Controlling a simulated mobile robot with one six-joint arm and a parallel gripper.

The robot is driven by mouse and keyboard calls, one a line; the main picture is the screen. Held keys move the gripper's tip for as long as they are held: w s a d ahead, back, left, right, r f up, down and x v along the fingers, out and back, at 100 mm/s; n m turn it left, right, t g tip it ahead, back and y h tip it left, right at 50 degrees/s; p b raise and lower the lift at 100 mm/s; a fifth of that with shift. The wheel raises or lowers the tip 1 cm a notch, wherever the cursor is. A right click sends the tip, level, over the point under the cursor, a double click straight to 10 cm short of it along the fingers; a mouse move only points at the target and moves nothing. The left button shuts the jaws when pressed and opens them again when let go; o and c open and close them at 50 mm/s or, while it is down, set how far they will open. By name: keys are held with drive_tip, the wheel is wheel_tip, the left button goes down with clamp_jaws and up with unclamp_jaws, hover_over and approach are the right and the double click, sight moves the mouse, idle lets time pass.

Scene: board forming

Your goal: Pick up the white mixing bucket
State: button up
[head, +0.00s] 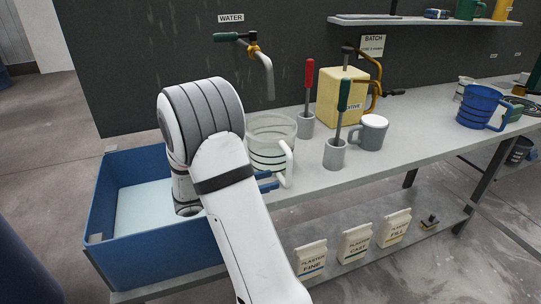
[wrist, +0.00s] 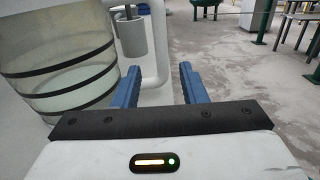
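The white mixing bucket (head: 266,150) is whitish and translucent with dark bands. It stands upright on the bench below the water tap, its white handle (head: 286,166) facing the front right. My gripper (head: 267,182) has blue fingers and is low beside that handle, partly hidden behind my arm. In the wrist view my gripper (wrist: 160,86) is open, its fingers apart on either side of the handle (wrist: 155,45). The banded bucket wall (wrist: 60,60) fills the upper left. A visible gap lies between the handle and the right finger; contact with the left finger is unclear.
A blue basin (head: 105,220) is at the left. The water tap (head: 255,55) hangs over the bucket. Grey holders with a red-handled tool (head: 308,85) and a green-handled tool (head: 343,100) stand to its right, near a grey-white mug (head: 371,133). A blue bucket (head: 482,105) is farther right.

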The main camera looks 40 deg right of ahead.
sight(288, 175)
drive_tip(key=x, duration=0.7)
drive_tip(key=shift+r, duration=0.1)
drive_tip(key=shift+c, duration=0.6)
drive_tip(key=shift+a, duration=0.1)
clamp_jaws()
